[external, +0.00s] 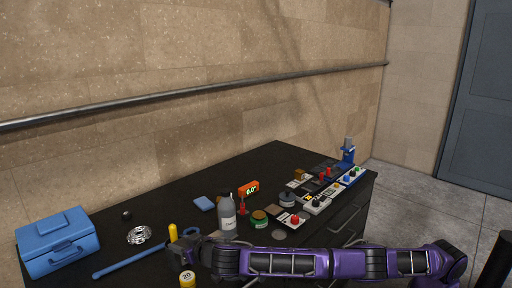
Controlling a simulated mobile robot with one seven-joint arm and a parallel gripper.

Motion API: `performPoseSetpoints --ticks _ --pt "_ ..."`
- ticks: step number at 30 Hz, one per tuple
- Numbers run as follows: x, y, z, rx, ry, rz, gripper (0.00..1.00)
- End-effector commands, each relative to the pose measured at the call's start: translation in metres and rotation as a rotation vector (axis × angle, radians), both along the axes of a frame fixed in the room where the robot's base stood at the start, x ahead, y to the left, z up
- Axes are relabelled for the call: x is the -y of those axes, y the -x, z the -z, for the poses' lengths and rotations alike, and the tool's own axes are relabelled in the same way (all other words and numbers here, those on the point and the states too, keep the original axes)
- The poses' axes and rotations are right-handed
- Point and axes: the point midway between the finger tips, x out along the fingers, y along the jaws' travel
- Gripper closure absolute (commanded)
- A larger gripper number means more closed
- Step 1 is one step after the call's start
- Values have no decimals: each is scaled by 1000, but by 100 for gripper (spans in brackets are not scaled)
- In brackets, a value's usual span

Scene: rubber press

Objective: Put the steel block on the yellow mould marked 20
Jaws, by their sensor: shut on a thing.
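The yellow mould marked 20 (187,280) is a short yellow cylinder with a pale top, at the bottom edge of the external view. My gripper (182,255) is at the left end of my purple arm, just above and behind this mould in the picture. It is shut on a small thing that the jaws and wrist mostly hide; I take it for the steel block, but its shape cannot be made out. Whether it touches the mould cannot be told.
A blue toolbox (58,243) stands at the left, with a blue bar (130,263) before it. A yellow cylinder (173,231) stands behind my gripper. A grey bottle (227,215), a green jar (259,219) and an orange display (249,188) stand to the right on the black bench.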

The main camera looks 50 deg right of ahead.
Motion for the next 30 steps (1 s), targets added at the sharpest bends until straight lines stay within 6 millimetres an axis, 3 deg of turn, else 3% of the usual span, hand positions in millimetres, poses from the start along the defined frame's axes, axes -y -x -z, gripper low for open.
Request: performPoseSetpoints --ticks 3,11,18,28,29,30 --pt "0 0 18 5 1 -1 100" --pt "0 0 35 5 0 -3 100" --pt "0 0 64 6 0 -3 100" --pt "0 -1 66 6 -2 -3 100" --pt "0 0 69 1 -1 -2 45" --pt "0 0 69 1 -1 -2 38"
